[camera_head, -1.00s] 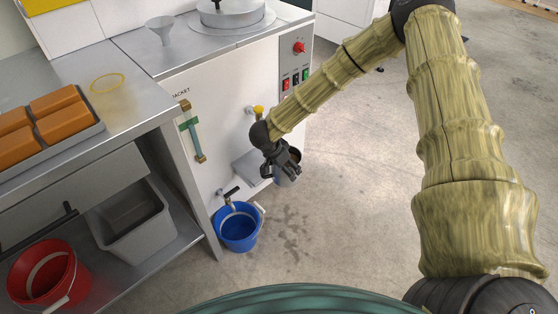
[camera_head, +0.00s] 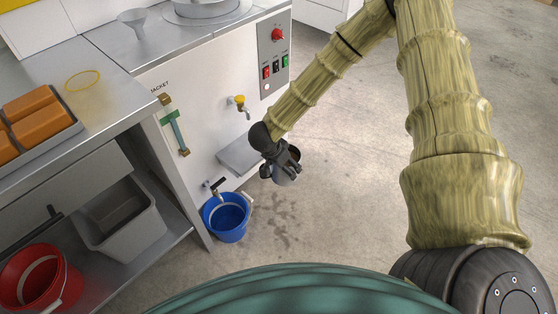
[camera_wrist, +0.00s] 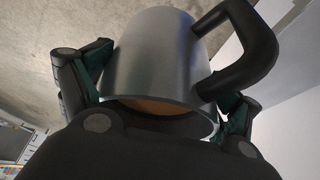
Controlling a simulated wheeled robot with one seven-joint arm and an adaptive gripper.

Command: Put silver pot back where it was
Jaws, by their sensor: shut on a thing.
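The silver pot (camera_wrist: 150,62) sits between the two fingers of my gripper (camera_wrist: 160,95) in the wrist view. It has a black handle on the right, and a brownish inside shows at its opening. In the head view, the pot (camera_head: 289,172) shows partly behind my gripper (camera_head: 280,166), which is shut on it in the air, right of the grey metal shelf (camera_head: 238,154) on the white machine's front. The pot looks apart from the shelf. The gripper hides part of the pot.
A yellow-handled tap (camera_head: 239,103) sticks out above the shelf. A blue bucket (camera_head: 226,217) stands on the floor below another tap (camera_head: 217,187). The steel counter (camera_head: 100,70) with a tray of orange blocks is on the left. Floor on the right is clear.

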